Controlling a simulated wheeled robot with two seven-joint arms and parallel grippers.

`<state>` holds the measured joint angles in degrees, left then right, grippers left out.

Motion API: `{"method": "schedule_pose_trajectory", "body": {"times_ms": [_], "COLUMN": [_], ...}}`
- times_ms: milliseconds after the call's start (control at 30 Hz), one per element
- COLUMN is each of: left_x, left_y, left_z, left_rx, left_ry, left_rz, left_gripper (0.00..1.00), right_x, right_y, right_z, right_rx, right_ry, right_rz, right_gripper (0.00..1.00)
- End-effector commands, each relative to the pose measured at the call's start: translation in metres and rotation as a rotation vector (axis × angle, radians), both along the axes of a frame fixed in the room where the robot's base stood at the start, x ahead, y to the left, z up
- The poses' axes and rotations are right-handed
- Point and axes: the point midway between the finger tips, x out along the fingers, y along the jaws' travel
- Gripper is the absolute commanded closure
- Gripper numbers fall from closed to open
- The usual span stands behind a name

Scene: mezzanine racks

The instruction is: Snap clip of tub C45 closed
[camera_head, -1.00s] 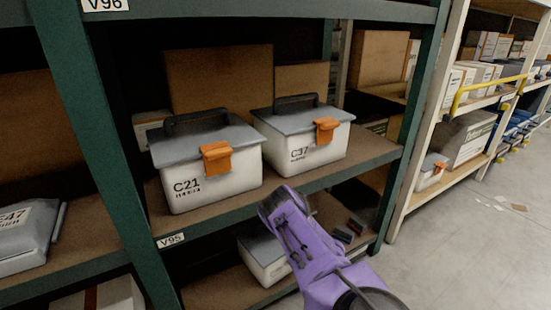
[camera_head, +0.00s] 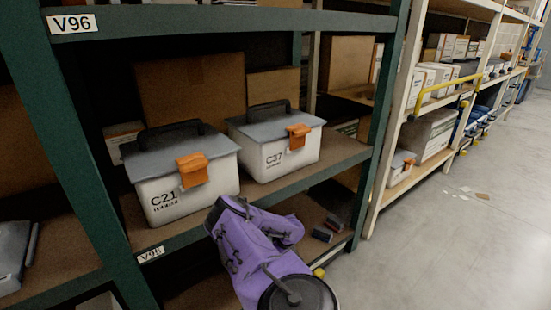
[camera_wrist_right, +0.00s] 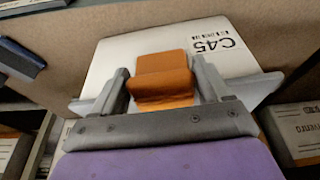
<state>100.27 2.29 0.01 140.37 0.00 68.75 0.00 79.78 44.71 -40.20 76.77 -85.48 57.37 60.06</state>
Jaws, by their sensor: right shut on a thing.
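Tub C45 (camera_wrist_right: 125,52) is white with a grey lid edge and a C45 label, seen close up in the right wrist view. Its orange clip (camera_wrist_right: 162,68) is on the front, between the fingers of my right gripper (camera_wrist_right: 160,76). That gripper is shut on the clip, with one finger along each side. In the head view my purple right arm reaches down to the lower shelf and hides tub C45 and the gripper. Whether the clip is fully latched cannot be told. My left gripper is not in view.
Tubs C21 (camera_head: 205,190) and C37 (camera_head: 284,156), with orange clips, stand on the shelf above my arm. A green rack upright (camera_head: 92,165) is at left. Small dark items (camera_head: 322,235) lie on the lower shelf.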

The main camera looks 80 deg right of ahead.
Motion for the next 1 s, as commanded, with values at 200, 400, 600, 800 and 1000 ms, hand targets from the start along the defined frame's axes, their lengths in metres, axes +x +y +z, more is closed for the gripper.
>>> {"method": "schedule_pose_trajectory", "body": {"times_ms": [200,400,600,800,1000], "left_x": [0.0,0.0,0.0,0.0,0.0], "left_y": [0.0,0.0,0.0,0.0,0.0], "left_z": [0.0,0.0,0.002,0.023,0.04], "left_rx": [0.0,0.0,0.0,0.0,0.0], "left_ry": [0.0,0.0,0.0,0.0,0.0], "left_rz": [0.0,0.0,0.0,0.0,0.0], "left_gripper": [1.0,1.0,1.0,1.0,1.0], "right_x": [0.0,0.001,0.001,-0.007,-0.018], "right_y": [0.0,0.0,0.0,0.007,0.014], "right_z": [0.0,0.0,0.003,0.044,0.085], "right_rx": [-0.001,-0.001,0.0,-0.001,0.0], "right_ry": [0.0,0.001,0.0,-0.001,0.0], "right_rz": [-0.001,0.001,0.001,0.0,0.0], "right_gripper": [0.78,0.02,0.02,0.02,0.02]}}
